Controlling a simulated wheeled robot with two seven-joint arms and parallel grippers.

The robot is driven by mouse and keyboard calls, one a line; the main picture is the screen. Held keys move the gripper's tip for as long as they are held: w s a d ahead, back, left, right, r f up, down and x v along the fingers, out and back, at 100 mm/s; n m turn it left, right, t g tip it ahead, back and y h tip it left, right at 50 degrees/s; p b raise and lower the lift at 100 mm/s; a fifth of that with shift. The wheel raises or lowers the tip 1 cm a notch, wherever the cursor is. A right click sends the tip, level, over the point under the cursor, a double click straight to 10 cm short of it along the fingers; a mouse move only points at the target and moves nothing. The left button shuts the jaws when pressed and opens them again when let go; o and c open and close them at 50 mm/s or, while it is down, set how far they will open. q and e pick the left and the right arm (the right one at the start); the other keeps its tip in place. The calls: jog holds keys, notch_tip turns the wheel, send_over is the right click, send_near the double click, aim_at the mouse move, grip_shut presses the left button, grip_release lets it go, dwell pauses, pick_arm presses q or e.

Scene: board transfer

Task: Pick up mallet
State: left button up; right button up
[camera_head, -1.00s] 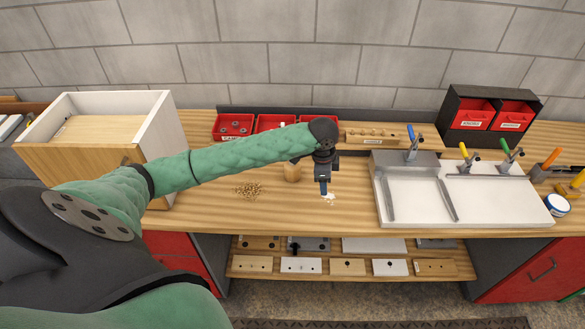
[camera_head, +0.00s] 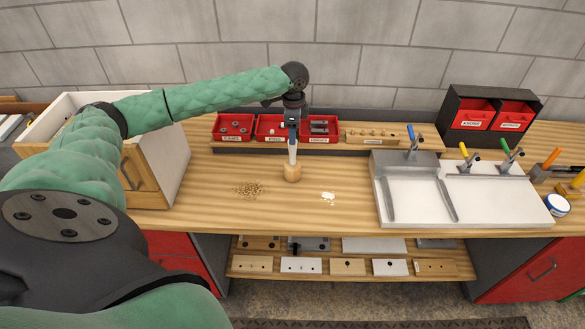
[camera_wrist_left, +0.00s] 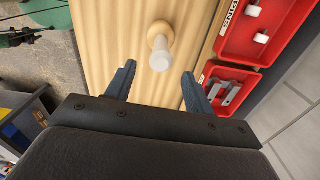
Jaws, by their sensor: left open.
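The mallet (camera_head: 292,172) stands on the wooden bench with its light wooden head down and its pale handle pointing up. My left gripper (camera_head: 292,136) is right above it, pointing down at the handle. In the left wrist view the mallet's white handle end (camera_wrist_left: 161,58) shows ahead, between the lines of the two blue fingers of my open left gripper (camera_wrist_left: 159,71). The fingers are apart and nothing is held. I cannot tell whether the handle tip is between them in depth. My right gripper is not in view.
Red bins (camera_head: 270,127) stand on a ledge behind the mallet. A pile of small brown pieces (camera_head: 249,190) lies to its left and white bits (camera_head: 328,196) to its right. An open-topped cabinet (camera_head: 160,150) is at left, a white clamp fixture (camera_head: 412,200) at right.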

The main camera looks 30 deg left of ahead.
aim_at(292, 160)
pick_arm(q)
jog(key=shift+f, duration=0.55)
jog(key=f+b, duration=0.3)
jog(key=shift+a+f, duration=0.2)
jog(key=shift+f+b, duration=0.35)
jog(key=shift+b, duration=0.15)
jog(key=shift+f, duration=0.1)
jog(key=c, duration=0.9)
grip_shut()
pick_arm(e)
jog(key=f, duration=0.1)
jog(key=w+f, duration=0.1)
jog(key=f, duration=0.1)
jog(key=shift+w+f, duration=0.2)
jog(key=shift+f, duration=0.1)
